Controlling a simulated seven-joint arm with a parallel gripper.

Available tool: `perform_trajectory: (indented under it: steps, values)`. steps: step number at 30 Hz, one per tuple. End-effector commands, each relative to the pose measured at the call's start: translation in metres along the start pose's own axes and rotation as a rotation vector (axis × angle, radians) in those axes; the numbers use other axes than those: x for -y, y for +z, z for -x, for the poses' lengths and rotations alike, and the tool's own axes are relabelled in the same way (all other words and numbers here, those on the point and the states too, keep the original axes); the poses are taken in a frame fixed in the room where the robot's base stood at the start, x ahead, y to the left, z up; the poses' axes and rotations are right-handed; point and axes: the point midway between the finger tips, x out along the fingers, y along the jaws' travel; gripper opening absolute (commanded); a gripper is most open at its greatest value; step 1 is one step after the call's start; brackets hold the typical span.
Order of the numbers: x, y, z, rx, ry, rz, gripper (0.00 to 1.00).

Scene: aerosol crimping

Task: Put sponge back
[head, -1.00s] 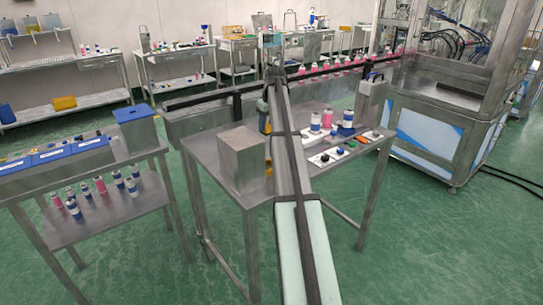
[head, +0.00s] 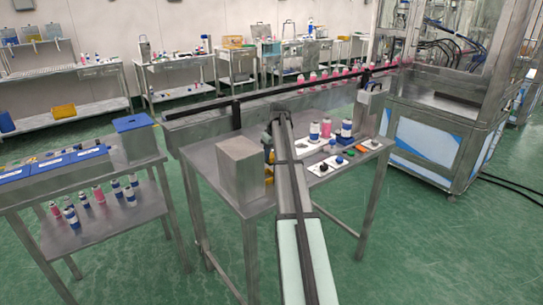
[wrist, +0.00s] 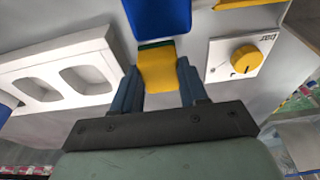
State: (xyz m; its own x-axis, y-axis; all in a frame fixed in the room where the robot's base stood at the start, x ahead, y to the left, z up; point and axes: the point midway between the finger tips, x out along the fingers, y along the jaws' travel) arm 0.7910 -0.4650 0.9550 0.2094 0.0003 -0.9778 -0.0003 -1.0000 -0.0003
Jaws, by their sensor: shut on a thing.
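In the wrist view, my gripper (wrist: 158,74) is shut on a yellow sponge (wrist: 158,66) with a thin green layer at its far end. The sponge sits between the two blue-grey fingers. A blue object (wrist: 158,14) lies just beyond the sponge's green end; I cannot tell whether they touch. In the head view, my arm reaches over the steel table (head: 222,194), and its far end is beside a tall steel box. The fingers and sponge cannot be made out clearly there.
A white panel with recesses (wrist: 66,78) is left of the fingers, and a white plate with a yellow knob (wrist: 244,59) is right. On the table stand the steel box (head: 240,170) and several bottles (head: 326,128). A conveyor (head: 215,116) runs behind.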

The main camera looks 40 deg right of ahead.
Motion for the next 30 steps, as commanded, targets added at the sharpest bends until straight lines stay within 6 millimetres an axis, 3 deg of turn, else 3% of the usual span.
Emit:
perform_trajectory:
  steps: [13,14,17,26,30]
  values:
    - [0.000,0.002,-0.008,-0.001,0.000,0.000,0.10]
    - [0.000,0.002,-0.009,-0.001,0.000,0.000,0.44]
    - [0.000,0.002,-0.008,-0.001,0.000,0.000,0.54]
    - [0.000,0.001,-0.006,-0.001,0.001,0.000,0.54]
    - [0.000,0.001,0.006,-0.001,0.001,0.000,0.54]
